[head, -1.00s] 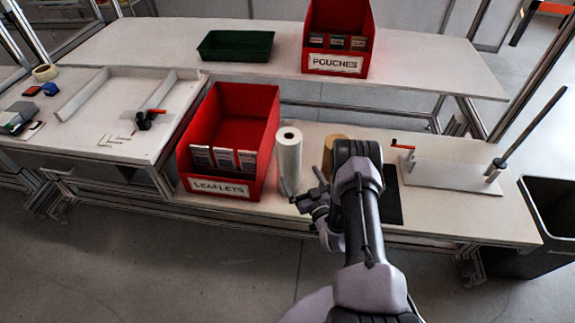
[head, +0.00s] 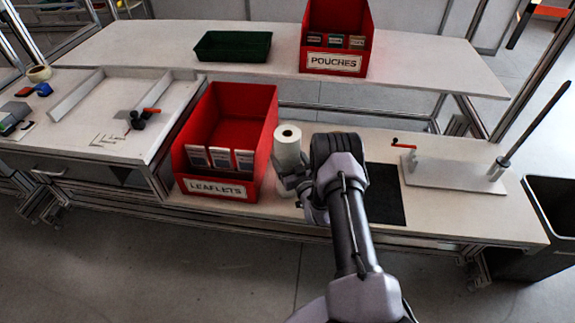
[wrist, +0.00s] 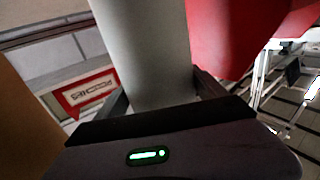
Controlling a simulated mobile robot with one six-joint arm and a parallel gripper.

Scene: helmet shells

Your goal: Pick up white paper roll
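The white paper roll (head: 288,150) stands upright on the bench, just right of the red LEAFLETS bin. My gripper (head: 292,184) is low at its front, and the arm hides part of the roll's lower right side. In the wrist view the roll (wrist: 150,50) rises between the two fingers of my gripper (wrist: 162,95), one finger on each side. The fingers look open around it, close to its sides; firm contact cannot be made out. The roll's base is hidden by the gripper body.
The red LEAFLETS bin (head: 232,125) is close on the left. A brown surface (wrist: 22,115) fills the wrist view's left edge. A black mat (head: 385,195) and a white board with a rod (head: 455,172) lie right. The red POUCHES bin (head: 335,45) stands on the shelf behind.

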